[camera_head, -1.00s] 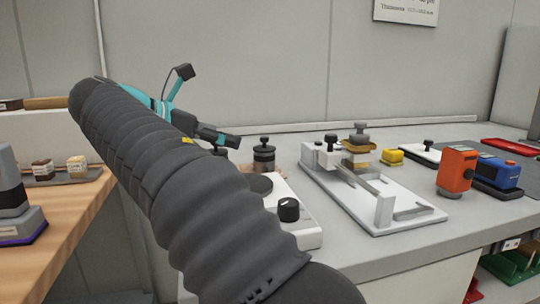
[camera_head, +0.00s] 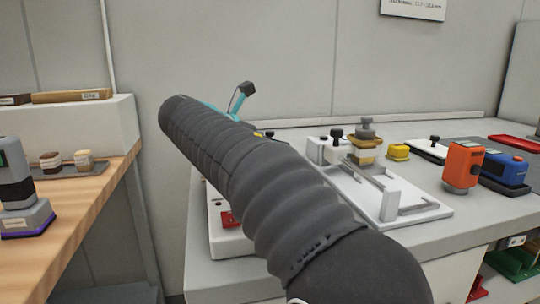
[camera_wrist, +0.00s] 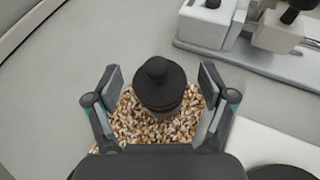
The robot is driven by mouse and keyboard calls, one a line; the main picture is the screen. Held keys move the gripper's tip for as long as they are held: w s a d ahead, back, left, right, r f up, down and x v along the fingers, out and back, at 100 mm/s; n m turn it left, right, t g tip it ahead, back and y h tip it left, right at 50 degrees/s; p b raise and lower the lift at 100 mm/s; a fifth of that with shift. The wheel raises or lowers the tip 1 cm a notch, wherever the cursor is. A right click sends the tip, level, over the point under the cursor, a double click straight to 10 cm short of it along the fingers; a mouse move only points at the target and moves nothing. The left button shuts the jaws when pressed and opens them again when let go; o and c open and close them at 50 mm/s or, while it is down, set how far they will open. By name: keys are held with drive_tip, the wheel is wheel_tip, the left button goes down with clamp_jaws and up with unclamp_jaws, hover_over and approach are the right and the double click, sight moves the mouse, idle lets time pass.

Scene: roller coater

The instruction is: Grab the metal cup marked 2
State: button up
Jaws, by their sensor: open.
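A small cup-like piece with a black knobbed lid (camera_wrist: 158,82) stands upright on a speckled brown-and-white pad in the wrist view. A metallic grey body shows just under the lid. No number is readable on it, so I cannot tell whether it is the cup marked 2. My gripper (camera_wrist: 161,95) is open, with one finger to the left and one to the right of this piece. Gaps show on both sides, so the fingers do not seem to touch it.
A white fixture (camera_head: 431,208) holding a brass-coloured piece (camera_head: 367,152) with a grey knob stands right of my arm. A yellow block (camera_head: 398,152), an orange device (camera_head: 461,166) and a blue device (camera_head: 504,171) are farther right. A wooden bench (camera_head: 72,205) is at left.

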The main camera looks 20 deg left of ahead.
drive_tip(key=shift+w+d+f, duration=0.1)
drive_tip(key=shift+w+d, duration=0.05)
drive_tip(key=shift+w, duration=0.05)
drive_tip(key=c, duration=1.4)
drive_tip(key=shift+c, duration=0.2)
